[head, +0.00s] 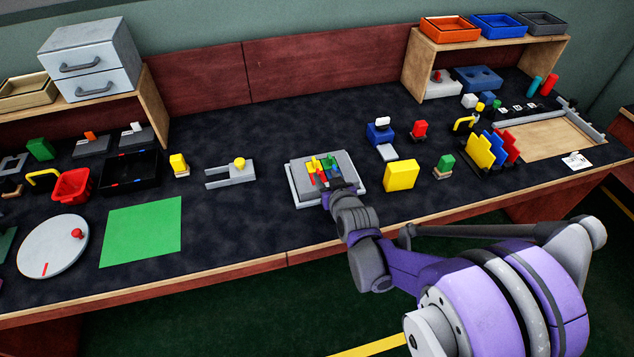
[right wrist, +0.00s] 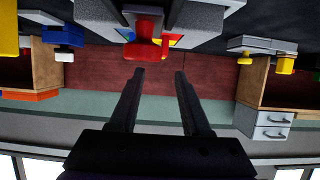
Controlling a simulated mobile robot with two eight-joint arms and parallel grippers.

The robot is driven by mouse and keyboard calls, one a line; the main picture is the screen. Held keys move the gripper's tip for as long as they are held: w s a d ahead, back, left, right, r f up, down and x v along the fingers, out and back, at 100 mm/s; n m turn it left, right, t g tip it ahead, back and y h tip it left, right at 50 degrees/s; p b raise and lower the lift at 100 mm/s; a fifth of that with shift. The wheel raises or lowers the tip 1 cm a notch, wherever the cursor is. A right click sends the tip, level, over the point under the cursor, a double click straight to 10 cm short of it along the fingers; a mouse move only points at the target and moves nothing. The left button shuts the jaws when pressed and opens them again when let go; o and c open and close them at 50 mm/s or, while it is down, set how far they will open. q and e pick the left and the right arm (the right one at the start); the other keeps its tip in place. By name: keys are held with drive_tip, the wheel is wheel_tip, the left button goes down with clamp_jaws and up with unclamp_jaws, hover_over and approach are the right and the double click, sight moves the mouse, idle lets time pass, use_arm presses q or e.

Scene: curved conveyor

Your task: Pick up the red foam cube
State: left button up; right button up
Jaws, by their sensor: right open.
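No separate loose red cube stands out clearly. A red piece (head: 323,180) sits among green, yellow and blue pieces on the grey block fixture (head: 297,190) at the middle of the bench. In the right wrist view, which is upside down, a red piece (right wrist: 145,48) shows just beyond the fingertips. It seems to be the same piece. My right gripper (right wrist: 160,72) is open and empty, its two dark fingers apart. In the head view the right gripper (head: 338,187) is at the fixture's front edge and partly covers it. My left gripper is not in view.
A green mat (head: 142,231) lies front left. The bench front near the fixture is clear.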

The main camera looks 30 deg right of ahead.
sight(319, 173)
drive_tip(key=w+f, duration=0.2)
drive_tip(key=w, duration=0.1)
drive_tip(key=w+f+b, duration=0.1)
drive_tip(key=shift+w+d+f, duration=0.25)
drive_tip(key=shift+w, duration=0.1)
clamp_jaws()
